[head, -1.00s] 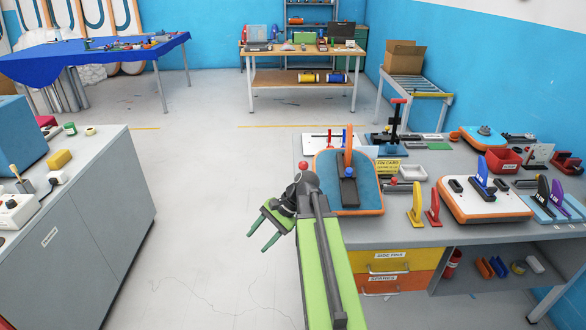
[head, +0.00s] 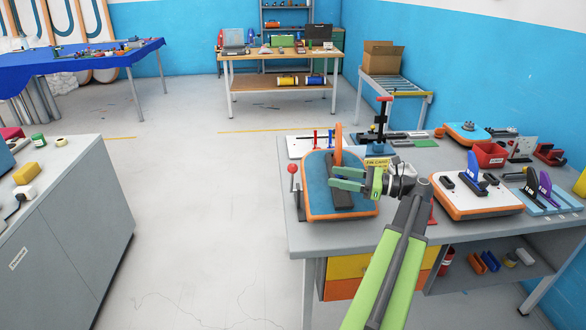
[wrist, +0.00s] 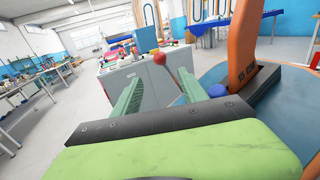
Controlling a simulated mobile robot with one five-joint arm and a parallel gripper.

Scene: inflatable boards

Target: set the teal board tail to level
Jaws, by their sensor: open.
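The teal board (head: 318,168) has an orange rim and lies tilted on the grey bench, with a dark fin box (head: 341,196) on it. An orange fin (head: 338,142) stands in the box; it also shows at the right of the wrist view (wrist: 243,45). A lever with a red ball (head: 292,168) stands at the board's left edge. The red ball (wrist: 159,59) appears beyond my fingers in the wrist view. My gripper (head: 334,179) is open and empty, fingers pointing left above the board; it hides part of the fin and box. A blue ball (wrist: 190,91) is partly hidden behind one finger.
A white board (head: 470,195) with an orange rim and a blue fin lies right of my arm. A red bin (head: 489,155) and a tall clamp stand (head: 381,125) are behind. A grey cabinet (head: 75,215) stands left, with clear floor between it and the bench.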

